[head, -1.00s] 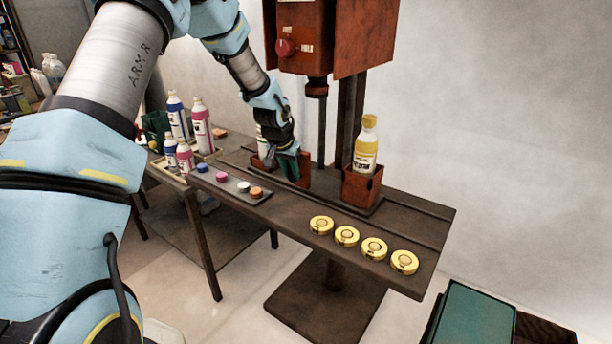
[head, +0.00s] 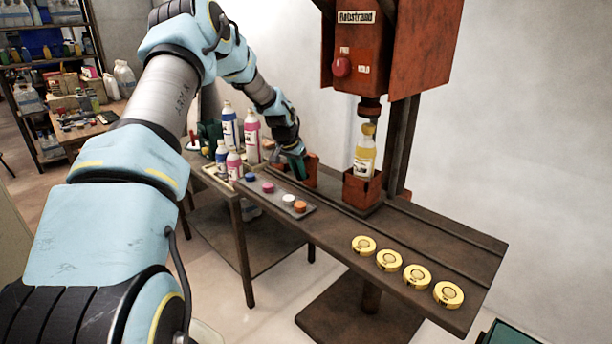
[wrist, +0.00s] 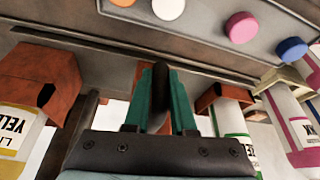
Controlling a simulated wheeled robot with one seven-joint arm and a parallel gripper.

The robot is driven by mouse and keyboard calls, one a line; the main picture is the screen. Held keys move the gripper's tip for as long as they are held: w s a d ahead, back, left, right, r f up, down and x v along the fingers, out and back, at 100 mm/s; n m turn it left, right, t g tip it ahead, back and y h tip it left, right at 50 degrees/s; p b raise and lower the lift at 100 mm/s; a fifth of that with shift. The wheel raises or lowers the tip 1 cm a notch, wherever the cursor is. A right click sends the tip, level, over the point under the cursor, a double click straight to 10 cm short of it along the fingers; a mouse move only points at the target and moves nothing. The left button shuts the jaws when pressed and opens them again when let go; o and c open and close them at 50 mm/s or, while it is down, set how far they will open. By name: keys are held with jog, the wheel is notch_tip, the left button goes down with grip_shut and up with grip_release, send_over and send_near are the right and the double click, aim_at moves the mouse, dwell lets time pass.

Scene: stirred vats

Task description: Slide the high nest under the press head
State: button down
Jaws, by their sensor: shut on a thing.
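The press head (head: 371,106) hangs from the red press. A rust-red nest (head: 361,190) holding an upright yellow bottle (head: 365,155) stands on the rail, with the bottle's cap just under the head. In the wrist view this nest (wrist: 42,75) is at left. A second rust-red nest (wrist: 224,94) holds a green-labelled bottle at right. No mark shows which is the high nest. My gripper (head: 298,165) is low over the rail, left of the yellow bottle's nest. Its green fingers in the wrist view (wrist: 160,90) are shut on a dark upright handle (wrist: 160,85).
Several yellow lids (head: 389,260) lie along the bench's front right. A strip of small coloured caps (head: 288,200) lies in front of my gripper. Pink and blue bottles (head: 251,135) stand in a tray at left. The bench's right end is clear along the rail.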

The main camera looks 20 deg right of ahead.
jog(key=shift+w+a, duration=0.25)
jog(key=shift+w, duration=0.05)
jog(key=shift+w, duration=0.1)
jog(key=c, duration=0.8)
grip_release()
jog(key=shift+o, duration=0.2)
jog(key=b+v, duration=0.3)
jog(key=v, duration=0.7)
jog(key=shift+r, duration=0.35)
jog(key=shift+a, duration=0.1)
